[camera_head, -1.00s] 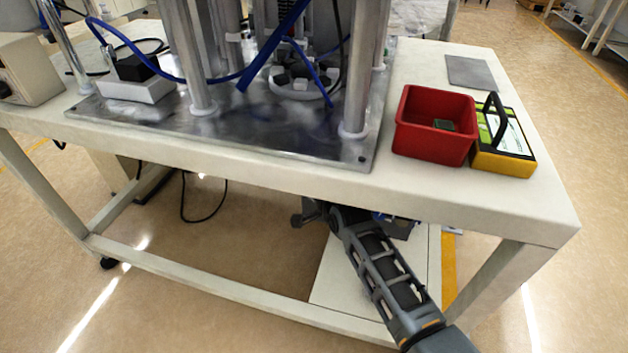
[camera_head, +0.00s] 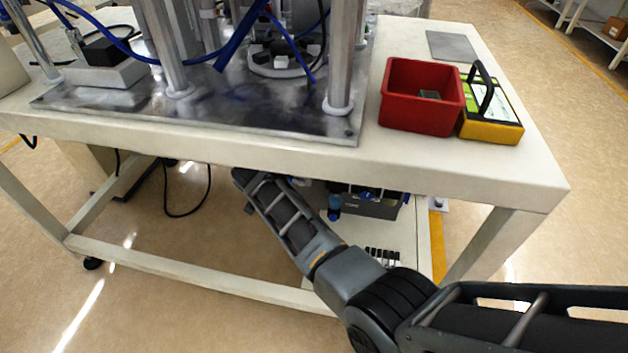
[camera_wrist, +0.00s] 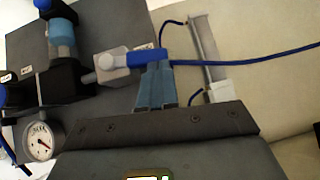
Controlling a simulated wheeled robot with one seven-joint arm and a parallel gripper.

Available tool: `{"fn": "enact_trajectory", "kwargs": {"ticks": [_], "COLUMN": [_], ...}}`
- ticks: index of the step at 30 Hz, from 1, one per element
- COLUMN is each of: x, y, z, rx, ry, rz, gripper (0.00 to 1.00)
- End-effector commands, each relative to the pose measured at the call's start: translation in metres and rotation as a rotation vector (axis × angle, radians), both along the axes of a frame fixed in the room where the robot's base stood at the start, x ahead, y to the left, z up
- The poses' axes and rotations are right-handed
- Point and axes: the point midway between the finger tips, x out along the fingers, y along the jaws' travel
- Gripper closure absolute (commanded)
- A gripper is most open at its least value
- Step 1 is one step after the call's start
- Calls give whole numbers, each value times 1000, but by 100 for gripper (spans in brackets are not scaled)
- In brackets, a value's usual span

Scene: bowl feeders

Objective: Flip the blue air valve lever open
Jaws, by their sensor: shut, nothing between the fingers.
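The blue air valve lever (camera_wrist: 130,57) lies roughly level in the wrist view, on a small grey valve block (camera_wrist: 108,70). My gripper (camera_wrist: 154,78) is shut and empty. Its fingertips are right by the lever's right end; I cannot tell whether they touch it. In the head view my arm reaches under the table, and my gripper and the lever cannot be made out there. A dark air unit with blue parts (camera_head: 370,203) shows beneath the tabletop.
A pressure gauge (camera_wrist: 40,141) and a black regulator with a blue cup (camera_wrist: 62,40) sit left of the valve. A blue hose (camera_wrist: 250,58) runs right. The tabletop edge (camera_head: 440,180) overhangs my arm. A red bin (camera_head: 421,95) stands above.

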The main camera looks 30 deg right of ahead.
Motion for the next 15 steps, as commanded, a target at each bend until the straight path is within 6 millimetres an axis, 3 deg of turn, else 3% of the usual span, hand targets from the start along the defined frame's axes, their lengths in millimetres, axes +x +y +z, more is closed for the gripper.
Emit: {"fn": "enact_trajectory", "kwargs": {"ticks": [15], "x": [5], "y": [5], "z": [-11], "rx": [-22], "ry": [21], "rz": [1], "gripper": [100]}}
